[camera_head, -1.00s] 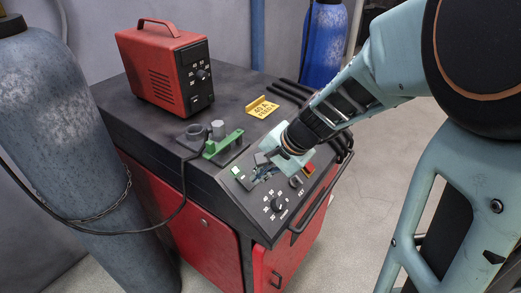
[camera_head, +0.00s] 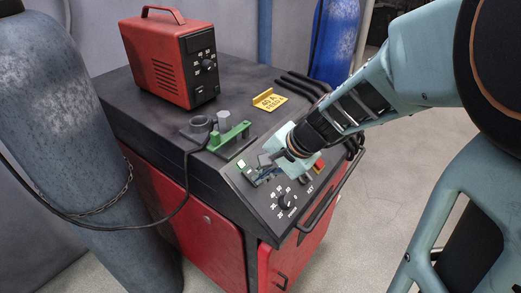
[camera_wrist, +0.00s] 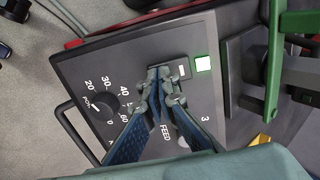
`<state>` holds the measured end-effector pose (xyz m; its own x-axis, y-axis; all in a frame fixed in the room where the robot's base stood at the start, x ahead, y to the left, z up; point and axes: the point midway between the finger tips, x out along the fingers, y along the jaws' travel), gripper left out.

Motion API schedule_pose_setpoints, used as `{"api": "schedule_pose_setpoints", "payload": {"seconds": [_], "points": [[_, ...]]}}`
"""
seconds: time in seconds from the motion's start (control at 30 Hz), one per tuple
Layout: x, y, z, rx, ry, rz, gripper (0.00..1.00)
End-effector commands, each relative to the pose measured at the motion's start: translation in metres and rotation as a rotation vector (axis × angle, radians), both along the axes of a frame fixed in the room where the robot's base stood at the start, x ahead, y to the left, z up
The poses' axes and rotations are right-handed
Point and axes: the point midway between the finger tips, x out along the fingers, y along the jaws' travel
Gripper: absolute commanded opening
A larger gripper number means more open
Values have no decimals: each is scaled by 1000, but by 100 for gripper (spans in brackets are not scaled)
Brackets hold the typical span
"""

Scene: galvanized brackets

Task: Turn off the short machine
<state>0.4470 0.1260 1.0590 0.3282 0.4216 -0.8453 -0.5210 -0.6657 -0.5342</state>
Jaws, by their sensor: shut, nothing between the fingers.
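A large black-topped machine with red doors (camera_head: 205,235) has a sloped dark control panel (camera_head: 262,208). A smaller red box machine (camera_head: 158,62) with a black dial face stands on its top. The pictures do not settle which is the short one. My gripper (camera_head: 260,177) is shut and empty, low over the sloped panel. In the wrist view, the blue-padded fingers (camera_wrist: 160,82) point at a small switch (camera_wrist: 183,69) beside a lit green square (camera_wrist: 203,64). Contact cannot be told. A numbered black knob (camera_wrist: 103,105) lies left of the fingers. They cover part of the panel near "FEED".
A yellow sign (camera_head: 270,100) lies behind. A grey gas cylinder (camera_head: 65,150) stands left, a blue one (camera_head: 335,45) behind. A handle bar (camera_head: 335,190) runs along the panel's front.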

Motion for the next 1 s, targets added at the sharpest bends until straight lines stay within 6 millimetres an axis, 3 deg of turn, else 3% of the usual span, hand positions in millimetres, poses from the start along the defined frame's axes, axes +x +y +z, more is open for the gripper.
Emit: {"api": "schedule_pose_setpoints", "payload": {"seconds": [0.03,0.23,1.0], "points": [[1,0,-8,8,-9,-2,0],[1,1,-12,41,-35,0,0],[1,1,11,41,-33,-1,0]]}}
